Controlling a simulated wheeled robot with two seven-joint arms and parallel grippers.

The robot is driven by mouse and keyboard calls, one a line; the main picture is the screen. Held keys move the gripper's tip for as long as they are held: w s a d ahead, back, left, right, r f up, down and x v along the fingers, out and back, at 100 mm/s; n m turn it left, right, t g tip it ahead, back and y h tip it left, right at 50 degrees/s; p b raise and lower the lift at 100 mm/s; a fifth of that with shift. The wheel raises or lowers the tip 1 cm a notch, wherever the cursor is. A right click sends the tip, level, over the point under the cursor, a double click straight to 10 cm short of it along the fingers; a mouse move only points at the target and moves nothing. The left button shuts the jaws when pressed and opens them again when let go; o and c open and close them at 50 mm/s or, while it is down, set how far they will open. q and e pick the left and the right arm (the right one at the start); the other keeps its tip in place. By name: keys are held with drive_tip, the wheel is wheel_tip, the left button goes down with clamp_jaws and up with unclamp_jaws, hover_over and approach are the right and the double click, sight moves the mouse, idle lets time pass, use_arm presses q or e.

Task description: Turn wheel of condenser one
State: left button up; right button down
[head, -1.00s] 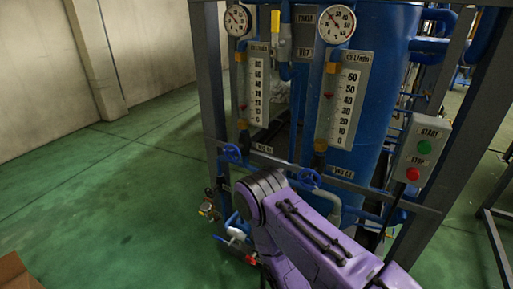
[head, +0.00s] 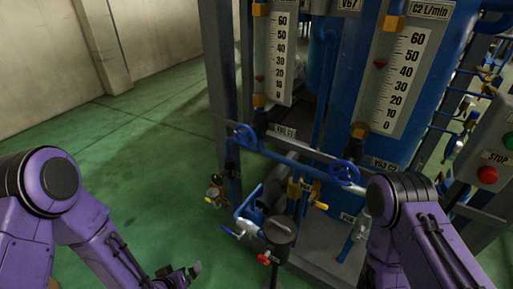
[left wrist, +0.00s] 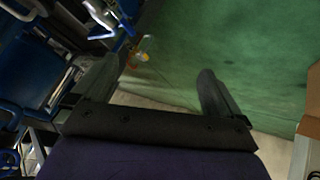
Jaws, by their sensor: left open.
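Two blue handwheels sit on the pipework below the gauges. The left wheel (head: 245,137), by a label that seems to read C1, is under the left flow scale (head: 282,60). The right wheel (head: 344,172) is by the C2 label, under the right scale (head: 403,80). My left gripper (head: 180,276) is low at the bottom, left of and below the wheels, well apart from both. In the left wrist view its two fingers (left wrist: 158,88) are spread with nothing between them. My right forearm shows at the right; its gripper is out of view.
A dark frame post (head: 222,100) stands left of the C1 wheel. Valves and a grey cylinder (head: 279,230) stand below the wheels. A stop button (head: 487,175) is at the right. Green floor (head: 120,140) is clear at the left.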

use_arm(q)
drive_tip(key=w+d+r+m+t+h+b, duration=0.1)
drive_tip(key=w+d+r+t+b, duration=0.15)
drive_tip(key=w, duration=0.25)
drive_tip(key=w+d+r+m+t+h+b, duration=0.1)
drive_tip(key=w+d+r+m+h, duration=0.15)
drive_tip(key=w, duration=0.35)
drive_tip(key=m+t+h+b, duration=0.3)
drive_tip(key=m+h+b, duration=0.3)
drive_tip(key=m, duration=0.2)
approach(244, 137)
drive_tip(key=p+x, duration=0.1)
drive_tip(key=x, duration=0.8)
drive_tip(key=shift+p, duration=0.4)
drive_tip(key=shift+w+d, duration=0.4)
drive_tip(key=shift+w, duration=0.1)
drive_tip(key=c, duration=0.8)
use_arm(e)
wheel_tip(244, 137, down, 11)
